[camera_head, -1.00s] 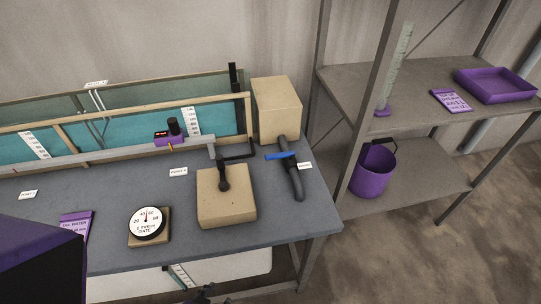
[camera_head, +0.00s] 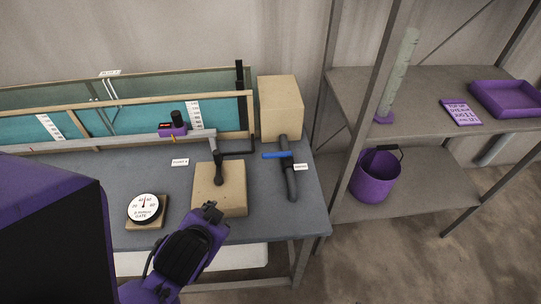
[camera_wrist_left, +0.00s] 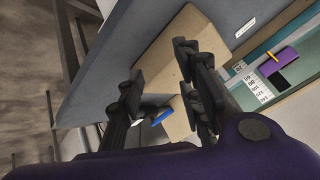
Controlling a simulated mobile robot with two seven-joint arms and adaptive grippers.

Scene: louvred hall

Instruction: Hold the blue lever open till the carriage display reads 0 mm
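The blue lever (camera_head: 277,155) sits across a dark curved pipe (camera_head: 291,182) at the right end of the bench. It also shows in the left wrist view (camera_wrist_left: 163,116), beyond and between the fingers. My right gripper is out of view.
A wooden block with a black upright handle (camera_head: 219,170) stands between my gripper and the carriage. A round dial gauge (camera_head: 144,208) is to its left. A tan box (camera_head: 280,105) stands behind the lever. A shelf (camera_head: 420,102) with a purple bucket (camera_head: 375,177) is right.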

